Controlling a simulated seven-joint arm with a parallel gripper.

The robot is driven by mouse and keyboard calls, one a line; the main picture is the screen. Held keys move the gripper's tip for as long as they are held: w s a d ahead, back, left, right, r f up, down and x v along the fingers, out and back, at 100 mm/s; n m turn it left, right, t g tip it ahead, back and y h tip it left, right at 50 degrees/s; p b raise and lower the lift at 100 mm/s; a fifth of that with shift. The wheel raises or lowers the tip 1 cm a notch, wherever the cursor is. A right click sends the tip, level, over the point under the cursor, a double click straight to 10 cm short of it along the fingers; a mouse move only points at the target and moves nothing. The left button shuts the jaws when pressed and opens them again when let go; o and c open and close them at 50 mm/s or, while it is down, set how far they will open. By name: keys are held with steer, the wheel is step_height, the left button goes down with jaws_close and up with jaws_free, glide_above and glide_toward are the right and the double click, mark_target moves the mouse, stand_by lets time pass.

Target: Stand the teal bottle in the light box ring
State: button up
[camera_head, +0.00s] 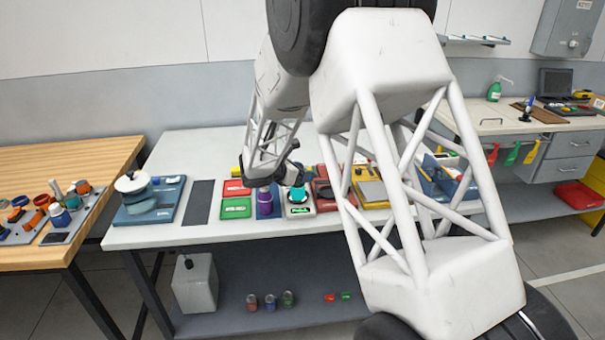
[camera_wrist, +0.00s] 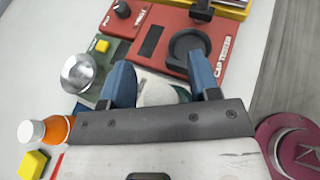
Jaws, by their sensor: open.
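A teal object (camera_head: 298,193), apparently the teal bottle, shows upright over a pale device (camera_head: 299,209) with a lit green panel, apparently the light box. My arm's end is just above and partly hides it, so I cannot tell whether it sits inside the ring. In the wrist view my gripper (camera_wrist: 159,72) is open, its two blue fingers apart. A pale rounded surface (camera_wrist: 156,91) shows between the fingers; its lower part is hidden by the gripper body, and I cannot tell if the fingers touch it.
A red cap tester (camera_wrist: 153,38) with a dark round cup lies beyond the fingers. A silver bowl (camera_wrist: 80,73), a white-capped orange container (camera_wrist: 57,129) and a yellow block (camera_wrist: 33,164) are left. Red and green panels (camera_head: 236,208) and a purple object (camera_head: 264,207) stand close by.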

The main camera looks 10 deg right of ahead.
steer(key=shift+a+r, duration=0.1)
steer(key=shift+r, duration=0.15)
steer(key=v, duration=1.1)
steer(key=shift+s+a, duration=0.25)
steer(key=shift+a, duration=0.05)
steer(key=shift+r, duration=0.1)
steer(key=s+d+r+m+g+y, duration=0.25)
steer(key=s+d+m, duration=0.2)
steer(key=s, duration=0.25)
steer(key=s+d+r+m+g+y, duration=0.1)
steer(key=s+d+r+m, duration=0.3)
steer(key=s, duration=0.4)
steer(key=s+d+r+m+g+y, duration=0.1)
steer(key=s+d+r+m, duration=0.2)
steer(key=s+d, duration=0.3)
steer(key=s+m+t+y, duration=0.1)
steer(key=s+m+y, duration=0.6)
steer(key=s, duration=1.9)
steer(key=d+m, duration=0.1)
steer(key=m, duration=0.4)
steer(key=shift+r, duration=0.4)
